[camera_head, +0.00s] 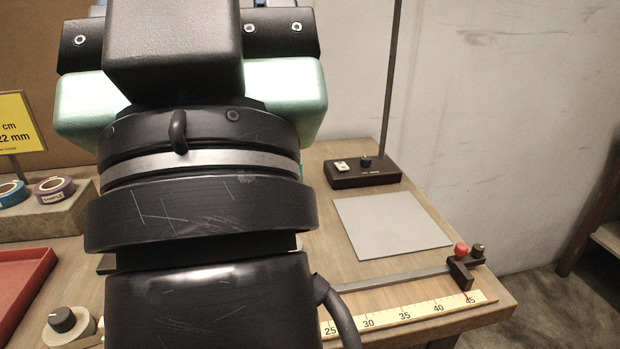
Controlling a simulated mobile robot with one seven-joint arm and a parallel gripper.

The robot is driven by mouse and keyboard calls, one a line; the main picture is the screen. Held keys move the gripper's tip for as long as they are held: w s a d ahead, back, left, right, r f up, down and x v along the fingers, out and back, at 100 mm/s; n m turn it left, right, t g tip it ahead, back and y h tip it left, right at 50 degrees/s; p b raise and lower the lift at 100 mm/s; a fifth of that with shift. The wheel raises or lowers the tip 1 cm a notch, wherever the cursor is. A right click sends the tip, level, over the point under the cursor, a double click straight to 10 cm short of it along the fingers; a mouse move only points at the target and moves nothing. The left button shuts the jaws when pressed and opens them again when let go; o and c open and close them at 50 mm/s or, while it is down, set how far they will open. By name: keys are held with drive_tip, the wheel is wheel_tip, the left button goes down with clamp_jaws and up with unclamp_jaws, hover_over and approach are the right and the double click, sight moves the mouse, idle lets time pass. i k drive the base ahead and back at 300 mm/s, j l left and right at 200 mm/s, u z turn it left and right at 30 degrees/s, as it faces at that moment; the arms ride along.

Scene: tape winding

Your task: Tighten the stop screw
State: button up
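The dark stop block (460,273) sits on a metal rail (395,283) at the right. A red knob (461,250) and a dark knurled knob (477,250) show at its top; I cannot tell how tight either is. A red pointer below the block meets the yellow scale (400,310) near 45. My arm fills the left and middle of the view. The back of my gripper (175,50) is at the top, left of and apart from the stop. Its fingertips are hidden, so its opening and contents do not show.
A grey plate (391,224) lies behind the rail. A dark lamp base (362,172) with a tall post stands behind it. At left are tape rolls (55,189), a red tray (22,287), a yellow sign (18,122) and a black knob (62,320). The table ends at right.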

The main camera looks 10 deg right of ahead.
sight(478, 250)
drive_tip(key=u, duration=0.2)
drive_tip(key=l+u, duration=0.4)
drive_tip(key=l, duration=0.2)
drive_tip(key=k+l+u, duration=0.1)
drive_tip(key=l+u, duration=0.3)
drive_tip(key=l, duration=0.15)
drive_tip(key=k+l+u, duration=0.15)
drive_tip(key=l+u, duration=0.3)
drive_tip(key=l, duration=0.15)
drive_tip(key=k+l, duration=0.15)
drive_tip(key=l, duration=0.25)
drive_tip(key=k+l, duration=0.15)
drive_tip(key=l, duration=0.2)
drive_tip(key=k+l, duration=0.15)
drive_tip(key=l, duration=0.25)
drive_tip(key=k+l, duration=0.1)
drive_tip(key=l, duration=0.25)
